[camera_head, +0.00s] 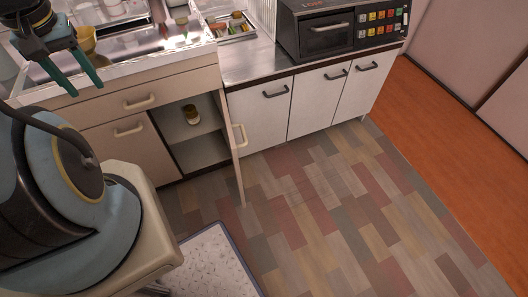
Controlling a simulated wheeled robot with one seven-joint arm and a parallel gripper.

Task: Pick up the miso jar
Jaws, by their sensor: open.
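A small jar (191,115) with a pale lid and dark brownish body stands upright on the shelf inside the open lower cabinet (185,162). It looks like the miso jar, but no label is readable at this size. My gripper (87,90) is at the upper left, above the sink counter's front edge, with its two teal fingers spread and nothing between them. It is up and to the left of the jar, well apart from it.
The cabinet door (239,145) stands open, sticking out to the jar's right. The sink counter (130,73) overhangs the cabinet. A yellowish bowl (86,40) is behind my gripper. A microwave (335,32) and food tray (231,28) are rightward. The wooden floor (330,215) is clear; a mat (215,262) lies in front.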

